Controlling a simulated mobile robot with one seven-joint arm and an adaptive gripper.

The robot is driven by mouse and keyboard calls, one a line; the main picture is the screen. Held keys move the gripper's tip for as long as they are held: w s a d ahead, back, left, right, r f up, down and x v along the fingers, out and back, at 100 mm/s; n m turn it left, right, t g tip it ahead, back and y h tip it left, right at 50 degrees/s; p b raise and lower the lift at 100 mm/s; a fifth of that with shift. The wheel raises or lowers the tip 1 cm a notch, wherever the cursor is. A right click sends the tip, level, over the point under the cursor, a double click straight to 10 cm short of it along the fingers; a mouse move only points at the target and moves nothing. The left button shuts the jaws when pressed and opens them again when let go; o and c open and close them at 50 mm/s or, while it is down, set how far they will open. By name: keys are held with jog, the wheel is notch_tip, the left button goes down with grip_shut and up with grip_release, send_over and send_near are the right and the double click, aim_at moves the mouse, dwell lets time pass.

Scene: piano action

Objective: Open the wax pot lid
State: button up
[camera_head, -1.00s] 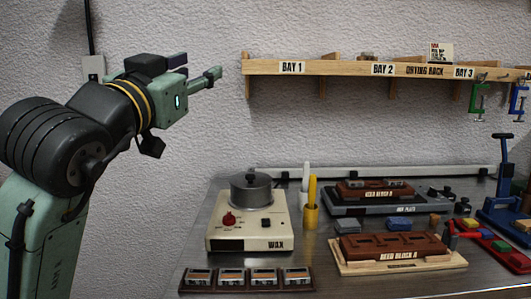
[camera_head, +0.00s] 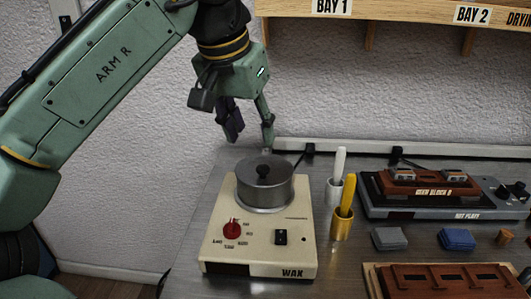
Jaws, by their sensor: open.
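The wax pot (camera_head: 265,196) is a grey metal pot set in a cream heater base (camera_head: 262,258) marked WAX, with a red dial and a black switch on its front. Its lid (camera_head: 284,167) is grey with a black knob (camera_head: 264,173) and sits on the pot. My gripper (camera_head: 251,140) points down just above and behind the pot, its dark finger to the left and its green finger to the right. The fingers are apart with nothing between them.
A white brush and a yellow brush stand in holders (camera_head: 342,222) right of the pot. A hot plate (camera_head: 440,206) bears a reed block further right. A brown reed block (camera_head: 450,279) lies in front. The drying rack (camera_head: 410,18) hangs above on the wall.

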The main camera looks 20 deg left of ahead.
aim_at(262, 167)
jog(key=p+x, duration=0.1)
jog(key=x, duration=0.8)
jog(key=shift+w+f, duration=0.1)
jog(key=shift+f, duration=0.2)
grip_shut()
dwell(0.4)
